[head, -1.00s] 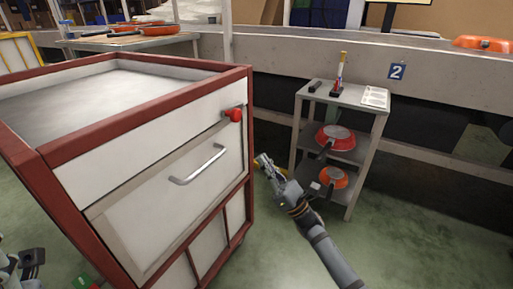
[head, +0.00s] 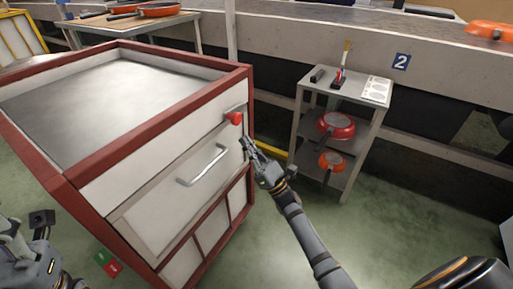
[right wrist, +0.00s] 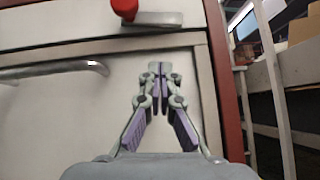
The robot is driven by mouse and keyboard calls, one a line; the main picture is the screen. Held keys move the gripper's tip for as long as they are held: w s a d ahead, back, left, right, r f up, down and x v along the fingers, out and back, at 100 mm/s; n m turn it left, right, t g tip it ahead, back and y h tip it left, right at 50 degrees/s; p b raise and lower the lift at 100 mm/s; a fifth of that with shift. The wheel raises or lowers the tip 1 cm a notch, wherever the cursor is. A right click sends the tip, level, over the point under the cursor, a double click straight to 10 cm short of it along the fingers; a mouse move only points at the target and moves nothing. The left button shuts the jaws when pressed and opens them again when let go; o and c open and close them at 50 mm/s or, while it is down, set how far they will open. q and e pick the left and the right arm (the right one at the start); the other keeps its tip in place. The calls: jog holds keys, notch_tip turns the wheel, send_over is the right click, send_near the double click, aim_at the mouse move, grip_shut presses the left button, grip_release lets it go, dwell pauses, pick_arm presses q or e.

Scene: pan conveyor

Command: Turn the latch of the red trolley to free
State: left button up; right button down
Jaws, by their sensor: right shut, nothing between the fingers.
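The red trolley (head: 95,165) has a red frame, white panels and an open grey top, and stands on the left in the head view. Its latch has a red knob (head: 234,118) on a grey plate at the upper right of the front; the knob also shows at the top of the right wrist view (right wrist: 125,8). My right gripper (head: 246,146) is shut and empty, just below and right of the knob, apart from it. In the right wrist view its fingertips (right wrist: 160,68) point at the front panel. My left gripper (head: 42,219) is partly in view at lower left; its jaws are unclear.
A drawer handle (head: 203,166) sticks out below the latch. A grey shelf stand (head: 376,118) with red and orange pans is to the right. A red-and-green block (head: 106,264) is by the trolley's lower left.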

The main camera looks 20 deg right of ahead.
aim_at(239, 111)
notch_tip(239, 111, up, 6)
jog(key=w, duration=0.2)
jog(key=shift+a+b, duration=0.35)
jog(key=shift+b, duration=0.1)
jog(key=shift+w+d+r+b, duration=0.2)
jog(key=shift+d+r+b, duration=0.1)
jog(key=shift+r, duration=0.4)
jog(key=shift+f, duration=0.1)
